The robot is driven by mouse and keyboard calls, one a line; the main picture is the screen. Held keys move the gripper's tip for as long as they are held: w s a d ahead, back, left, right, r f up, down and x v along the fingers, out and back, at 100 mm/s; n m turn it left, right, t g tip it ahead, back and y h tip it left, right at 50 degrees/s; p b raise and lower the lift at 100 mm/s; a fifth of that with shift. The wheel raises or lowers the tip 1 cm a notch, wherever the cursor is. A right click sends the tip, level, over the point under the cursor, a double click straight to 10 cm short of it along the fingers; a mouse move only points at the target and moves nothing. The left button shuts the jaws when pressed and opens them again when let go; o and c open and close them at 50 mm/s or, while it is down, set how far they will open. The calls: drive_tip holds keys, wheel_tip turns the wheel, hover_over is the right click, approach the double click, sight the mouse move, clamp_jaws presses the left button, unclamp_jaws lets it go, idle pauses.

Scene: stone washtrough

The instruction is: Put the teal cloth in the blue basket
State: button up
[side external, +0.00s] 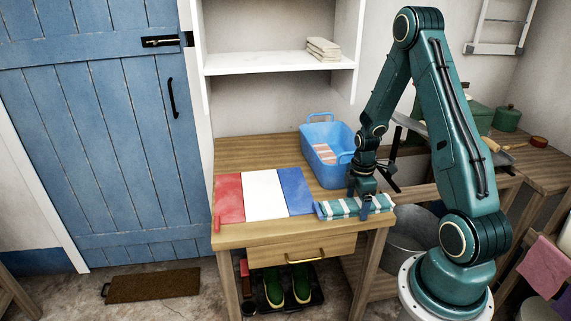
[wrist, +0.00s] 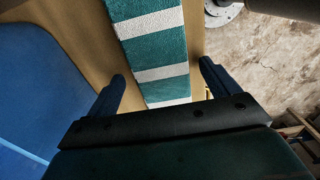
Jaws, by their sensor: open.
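The teal cloth (side external: 345,208), striped with white, lies folded long and flat at the table's front right edge. In the wrist view the cloth (wrist: 155,40) runs from the top down between my fingers. My gripper (side external: 365,205) is open, low over the cloth, with one finger on each side of it in the wrist view (wrist: 162,72). Contact between fingers and cloth cannot be told. The blue basket (side external: 322,136), with two handles, stands behind the cloth on the table. A pink-and-white striped cloth (side external: 324,153) lies inside it.
Red, white and blue panels (side external: 264,194) lie on the wooden table (side external: 240,153) left of the teal cloth. A shelf (side external: 270,62) with folded cloths (side external: 323,49) hangs above. Green pots (side external: 506,118) stand on the bench at right. A drawer (side external: 290,258) is below the tabletop.

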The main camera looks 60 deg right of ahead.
drive_tip(key=c, duration=1.2)
drive_tip(key=shift+r, duration=0.1)
wheel_tip(320, 180, up, 20)
drive_tip(key=shift+f, duration=0.1)
idle(0.7)
